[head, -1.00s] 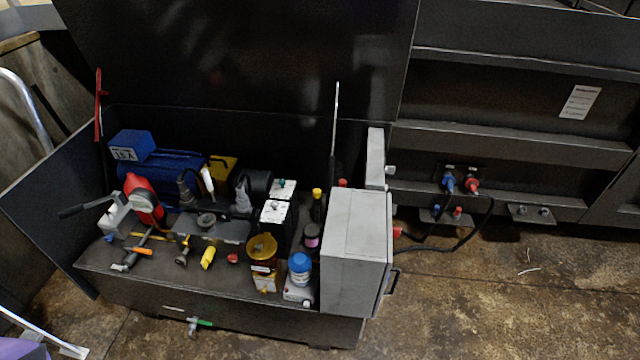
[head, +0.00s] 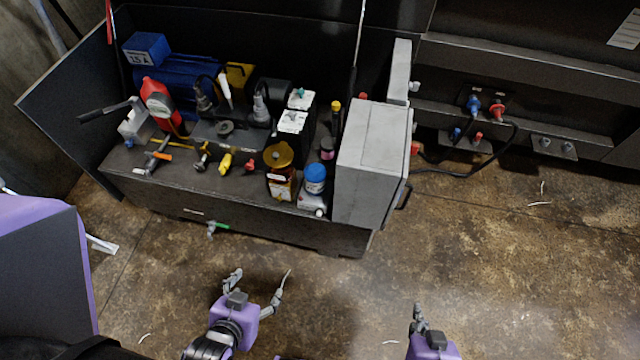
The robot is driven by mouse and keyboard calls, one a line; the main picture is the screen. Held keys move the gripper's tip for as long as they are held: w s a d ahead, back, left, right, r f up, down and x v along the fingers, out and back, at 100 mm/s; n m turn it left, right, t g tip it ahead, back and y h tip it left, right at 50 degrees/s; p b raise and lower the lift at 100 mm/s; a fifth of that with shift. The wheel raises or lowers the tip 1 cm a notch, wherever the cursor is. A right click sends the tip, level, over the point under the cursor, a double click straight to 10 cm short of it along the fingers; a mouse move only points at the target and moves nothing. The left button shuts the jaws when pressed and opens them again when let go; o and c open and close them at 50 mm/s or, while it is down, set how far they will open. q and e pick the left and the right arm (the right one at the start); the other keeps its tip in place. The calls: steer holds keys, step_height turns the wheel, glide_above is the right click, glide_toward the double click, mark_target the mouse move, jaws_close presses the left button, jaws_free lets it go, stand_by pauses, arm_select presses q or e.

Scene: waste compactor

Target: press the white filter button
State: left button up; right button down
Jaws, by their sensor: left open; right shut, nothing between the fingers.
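The filter unit with a blue cap (head: 315,173) stands at the front of the compactor's machine shelf, left of the grey box. Its white base (head: 309,198) has a small white knob (head: 320,212) at the lower front, which may be the filter button; it is too small to be sure. My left gripper (head: 258,284) is open and empty, below and left of the filter, in front of the shelf. My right gripper (head: 418,314) is shut and empty, lower right of the filter. Neither touches anything.
An amber-bowled unit (head: 280,170) stands just left of the filter. The grey box (head: 371,160) stands close on its right. A green-handled valve (head: 218,227) sticks out below the shelf edge. The floor (head: 500,270) in front is clear apart from small scraps.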

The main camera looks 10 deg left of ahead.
arm_select(q)
jaws_close()
stand_by(0.6)
stand_by(0.3)
stand_by(0.4)
stand_by(0.5)
